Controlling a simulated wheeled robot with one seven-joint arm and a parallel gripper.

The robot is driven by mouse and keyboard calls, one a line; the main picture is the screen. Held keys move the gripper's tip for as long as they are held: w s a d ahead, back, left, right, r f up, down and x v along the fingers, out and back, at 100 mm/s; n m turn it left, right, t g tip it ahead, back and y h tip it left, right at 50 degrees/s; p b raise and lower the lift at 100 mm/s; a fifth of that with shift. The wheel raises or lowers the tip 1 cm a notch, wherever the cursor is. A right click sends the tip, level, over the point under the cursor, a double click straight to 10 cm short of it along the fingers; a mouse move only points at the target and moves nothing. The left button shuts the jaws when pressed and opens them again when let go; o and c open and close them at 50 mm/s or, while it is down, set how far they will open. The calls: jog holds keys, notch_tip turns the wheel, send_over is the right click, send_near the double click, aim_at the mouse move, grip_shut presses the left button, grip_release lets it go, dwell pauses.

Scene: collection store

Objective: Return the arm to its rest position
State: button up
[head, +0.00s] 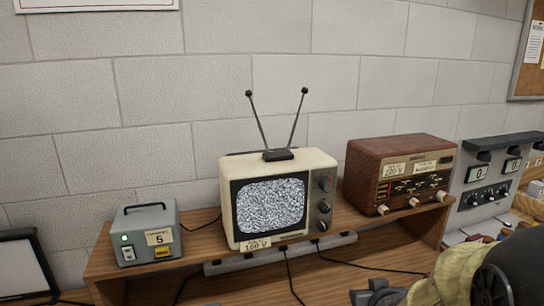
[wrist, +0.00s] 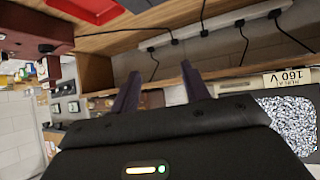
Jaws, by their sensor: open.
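My gripper (wrist: 160,72) shows in the wrist view with its two dark fingers apart and nothing between them. It is beside the shelf, with the cream television's static screen (wrist: 292,122) at the right of that view, rotated. In the head view my arm shows at the lower right corner, in front of the shelf's right part; the fingers cannot be made out clearly there.
The wooden shelf (head: 375,238) carries a grey box (head: 140,222), the television (head: 236,195) with two antennas, and a brown radio (head: 375,160). A grey meter panel (head: 475,185) stands at right.

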jog(key=s+a+f+g, duration=0.1)
jog(key=s, duration=0.1)
jog(key=s+a+f+g, duration=0.2)
jog(key=s+f+g, duration=0.1)
jog(key=shift+s, duration=0.35)
jog(key=s+a+f+g, duration=0.2)
jog(key=s+a+g, duration=0.1)
jog(key=s, duration=0.3)
jog(key=shift+s+a+g, duration=0.15)
jog(key=shift+a+g, duration=0.15)
jog(key=shift+g, duration=0.2)
